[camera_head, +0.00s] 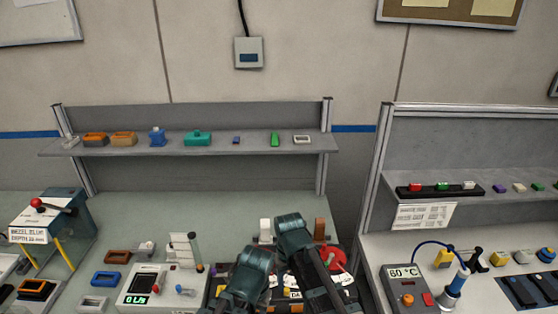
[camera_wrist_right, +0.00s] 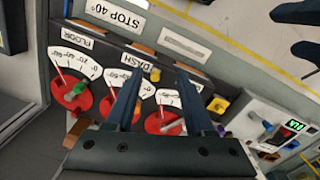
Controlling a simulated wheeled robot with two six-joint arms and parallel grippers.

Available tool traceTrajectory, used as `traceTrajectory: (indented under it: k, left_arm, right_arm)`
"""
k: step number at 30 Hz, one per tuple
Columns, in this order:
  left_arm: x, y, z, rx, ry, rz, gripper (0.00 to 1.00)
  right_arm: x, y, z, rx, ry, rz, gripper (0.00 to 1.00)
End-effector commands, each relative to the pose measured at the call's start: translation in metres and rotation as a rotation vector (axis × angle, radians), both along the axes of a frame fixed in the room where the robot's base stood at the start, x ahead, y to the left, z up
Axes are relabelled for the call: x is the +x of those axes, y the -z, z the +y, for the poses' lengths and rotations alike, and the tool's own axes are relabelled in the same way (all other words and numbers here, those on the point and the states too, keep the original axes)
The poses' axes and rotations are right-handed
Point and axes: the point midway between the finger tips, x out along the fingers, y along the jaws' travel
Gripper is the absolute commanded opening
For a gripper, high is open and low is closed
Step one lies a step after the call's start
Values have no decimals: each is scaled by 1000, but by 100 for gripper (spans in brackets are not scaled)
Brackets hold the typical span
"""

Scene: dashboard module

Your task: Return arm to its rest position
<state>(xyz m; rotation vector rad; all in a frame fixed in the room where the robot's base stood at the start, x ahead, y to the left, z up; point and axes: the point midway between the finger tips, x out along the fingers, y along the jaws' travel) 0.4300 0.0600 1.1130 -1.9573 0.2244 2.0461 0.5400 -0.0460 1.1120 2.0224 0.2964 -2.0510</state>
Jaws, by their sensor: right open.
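My right arm (camera_head: 310,265) rises from the bottom centre of the head view, over the dashboard module; its fingertips are hidden there. In the right wrist view my right gripper (camera_wrist_right: 158,75) has two dark blue fingers spread apart, with nothing held between them. They hang over the dashboard module (camera_wrist_right: 190,57), which has several dials with red discs, including a red dial (camera_wrist_right: 75,95) with a green knob. My left arm (camera_head: 245,280) is beside the right one in the head view. My left gripper (camera_wrist_right: 302,30) shows at the upper right of the wrist view, its fingers apart and empty.
A grey shelf (camera_head: 190,146) with small parts stands behind the bench. To the left are a display box (camera_head: 150,290) and a blue press (camera_head: 62,215). To the right, a second bench holds a 60 °C box (camera_head: 408,292). Space above the benches is clear.

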Motion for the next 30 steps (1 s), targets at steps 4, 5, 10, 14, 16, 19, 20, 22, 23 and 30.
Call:
traceTrajectory:
  k: [4,5,10,14,16,19,20,22,23,30]
  left_arm:
    - [0,63,0,1,3,-1,50]
    - [0,71,0,1,4,-1,50]
    - [0,102,0,1,6,-2,50]
    - [0,112,0,1,7,-2,50]
    - [0,114,0,1,8,-2,50]
    - [0,113,0,1,8,-2,50]
    - [0,113,0,1,8,-2,50]
    - [0,112,0,1,8,-2,50]
    - [0,112,0,1,8,-2,50]
    - [0,112,0,1,7,-2,50]
  right_arm:
    - [-53,63,-5,-30,-9,8,54]
    - [-61,70,-6,-37,-9,9,54]
    - [-95,101,-11,-62,-13,14,54]
    - [-107,111,-14,-74,-14,15,54]
    - [-110,112,-14,-77,-13,16,54]
    - [-111,112,-14,-78,-13,17,54]
    - [-110,111,-14,-78,-13,17,54]
    - [-110,111,-14,-78,-13,17,54]
    - [-110,111,-14,-78,-13,17,54]
    - [-110,111,-14,-78,-13,16,54]
